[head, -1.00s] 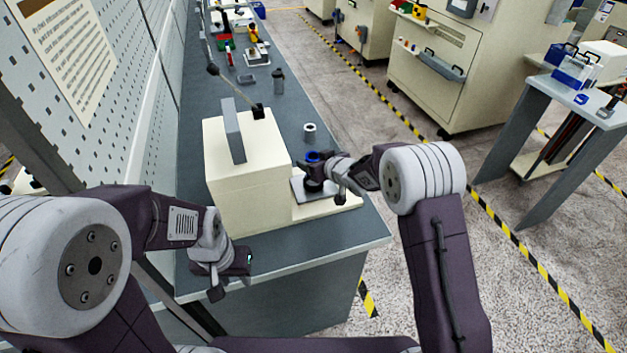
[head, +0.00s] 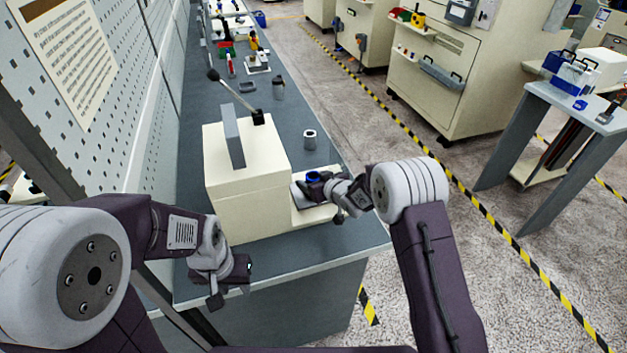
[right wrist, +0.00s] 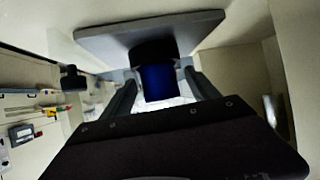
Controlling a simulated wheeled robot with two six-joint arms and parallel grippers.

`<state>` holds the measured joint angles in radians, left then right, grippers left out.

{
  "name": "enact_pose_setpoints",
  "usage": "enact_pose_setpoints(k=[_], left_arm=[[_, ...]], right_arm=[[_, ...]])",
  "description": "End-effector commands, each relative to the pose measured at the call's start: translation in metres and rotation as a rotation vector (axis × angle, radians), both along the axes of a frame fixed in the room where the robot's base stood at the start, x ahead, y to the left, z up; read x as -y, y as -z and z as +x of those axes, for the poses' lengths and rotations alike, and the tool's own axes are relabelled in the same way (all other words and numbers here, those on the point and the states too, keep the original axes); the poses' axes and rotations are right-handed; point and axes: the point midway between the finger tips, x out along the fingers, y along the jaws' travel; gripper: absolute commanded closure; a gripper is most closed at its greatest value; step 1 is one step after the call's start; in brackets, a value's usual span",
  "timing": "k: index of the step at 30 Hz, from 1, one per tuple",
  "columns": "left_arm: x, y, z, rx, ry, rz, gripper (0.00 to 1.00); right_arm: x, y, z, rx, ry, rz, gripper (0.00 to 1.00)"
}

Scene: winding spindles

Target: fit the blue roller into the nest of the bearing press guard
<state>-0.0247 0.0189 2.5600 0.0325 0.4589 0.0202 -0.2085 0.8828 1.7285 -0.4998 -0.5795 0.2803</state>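The blue roller (head: 313,177) sits at the dark round nest on the grey guard plate (head: 300,196), beside the cream press housing (head: 250,195). In the right wrist view the roller (right wrist: 159,83) meets the dark nest (right wrist: 152,49), with the grey plate (right wrist: 100,40) behind it; how deep it sits is hidden. My right gripper (head: 326,190) is at the roller from the right. Its fingers (right wrist: 160,88) stand on both sides of the roller with gaps, so it looks open.
A small grey cylinder (head: 310,140) and a dark bottle (head: 278,90) stand on the bench beyond the press. The press lever (head: 234,92) rises above the housing. More parts lie farther back. The near bench top (head: 285,250) is clear.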

Motion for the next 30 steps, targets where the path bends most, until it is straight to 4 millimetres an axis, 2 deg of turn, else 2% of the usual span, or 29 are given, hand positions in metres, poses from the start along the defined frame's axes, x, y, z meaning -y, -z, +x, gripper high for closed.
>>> enact_pose_setpoints(k=[8, 11, 24, 30], left_arm=[[0.0, -0.004, 0.0, 0.0, 0.0, 0.0, 0.64], [0.0, -0.002, 0.0, 0.0, 0.0, 0.0, 0.64], [0.0, 0.001, 0.0, 0.0, 0.0, 0.0, 0.64], [0.0, 0.001, 0.0, 0.0, 0.0, 0.0, 0.64]], right_arm=[[0.0, -0.005, 0.0, 0.001, 0.0, 0.0, 0.31], [0.004, -0.009, -0.007, 0.0, 0.001, 0.0, 0.31], [0.042, -0.05, -0.073, 0.001, 0.001, 0.0, 0.31], [0.05, -0.06, -0.089, 0.001, 0.0, 0.0, 0.31]])
